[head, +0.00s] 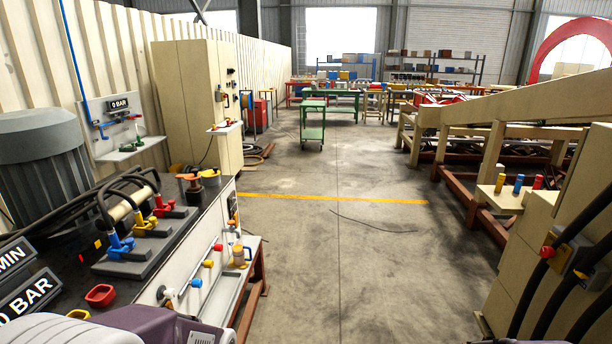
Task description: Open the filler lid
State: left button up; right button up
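I cannot tell for certain which part is the filler lid. The likeliest is an orange-brown cap (191,179) on a dark neck, at the far end of the dark-topped hydraulic unit (212,200) on the left. It looks seated on the neck, though it is small here. A yellow ring-like part (210,174) sits right beside it. Neither of my grippers shows. Only purple and white parts of my own arms and body show along the bottom edge, well short of the cap.
Blue, yellow and red levers (120,246) on a block and black hoses stand on the unit's near part. A red cup (100,295) lies closer. A beige cabinet with thick black cables (545,255) stands at right. The concrete floor (335,260) between is mostly open.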

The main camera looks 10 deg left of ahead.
aim_at(208, 171)
jog(key=i, duration=2.4)
jog(key=i+u, duration=0.75)
jog(key=i+l+u, duration=0.15)
jog(key=i+u, duration=0.4)
jog(key=u, duration=0.25)
jog(key=i+l+u, duration=0.15)
jog(key=u, duration=0.3)
jog(key=i+l+u, duration=0.2)
jog(key=u, duration=0.25)
jog(key=i, duration=0.1)
